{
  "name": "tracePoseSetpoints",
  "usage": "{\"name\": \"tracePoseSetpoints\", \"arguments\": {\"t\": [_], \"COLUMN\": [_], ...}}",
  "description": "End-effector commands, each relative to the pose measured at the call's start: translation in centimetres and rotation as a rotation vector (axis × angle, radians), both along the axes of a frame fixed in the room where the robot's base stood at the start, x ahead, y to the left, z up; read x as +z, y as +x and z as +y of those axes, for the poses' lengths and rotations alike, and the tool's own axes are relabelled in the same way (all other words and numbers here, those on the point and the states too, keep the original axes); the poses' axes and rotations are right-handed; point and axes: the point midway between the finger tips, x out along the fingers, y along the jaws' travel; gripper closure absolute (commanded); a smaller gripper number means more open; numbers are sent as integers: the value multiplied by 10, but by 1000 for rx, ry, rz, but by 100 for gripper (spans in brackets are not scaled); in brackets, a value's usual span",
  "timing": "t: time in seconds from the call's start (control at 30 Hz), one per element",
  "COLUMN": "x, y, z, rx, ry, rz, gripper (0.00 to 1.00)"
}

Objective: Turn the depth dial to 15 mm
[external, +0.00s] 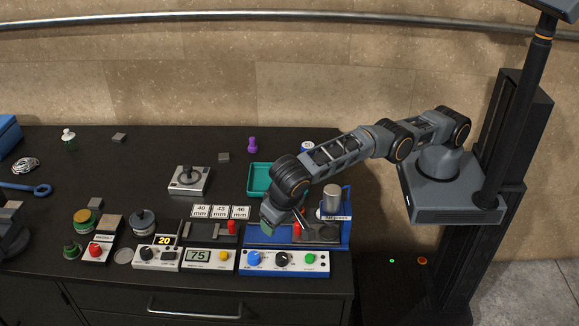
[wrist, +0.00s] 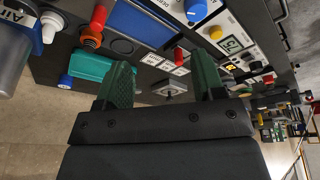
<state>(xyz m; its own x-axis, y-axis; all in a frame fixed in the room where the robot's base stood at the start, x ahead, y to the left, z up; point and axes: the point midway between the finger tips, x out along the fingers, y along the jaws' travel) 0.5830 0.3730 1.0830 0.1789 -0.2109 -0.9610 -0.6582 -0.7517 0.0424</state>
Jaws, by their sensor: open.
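My gripper (external: 268,228) hangs over the left end of the blue press (external: 340,240), above its control panel. In the wrist view its two green fingers (wrist: 163,82) stand apart with nothing between them. A black knob (external: 281,258) sits on the press's front panel between a blue knob (external: 254,258) and a green button (external: 310,258). Another black knob (external: 146,253) sits on a white box left of a "20" display (external: 164,241). I cannot read which knob is the depth dial, nor its setting. In the wrist view the blue knob (wrist: 196,10) lies beyond the fingers.
A box with a "75" display (external: 198,256) and yellow knob (external: 223,256) stands left of the press. Cards marked 40, 43 and 46 mm (external: 221,212), a teal tray (external: 259,178) and a joystick box (external: 189,180) lie behind.

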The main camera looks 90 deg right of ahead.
Motion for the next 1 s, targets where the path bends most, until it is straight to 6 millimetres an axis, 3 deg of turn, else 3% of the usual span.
{"name": "tracePoseSetpoints", "arguments": {"t": [0.3, 0.5, 0.7, 0.87, 1.0], "x": [13, 14, 12, 8, -9], "y": [-7, -13, -16, -16, -15], "z": [1, 8, 11, 11, 10], "rx": [948, 1447, 1747, 1844, 1861], "ry": [-13, -37, -67, -85, -89], "rz": [209, 275, 300, 307, 310], "gripper": [38, 38, 38, 38, 38]}}
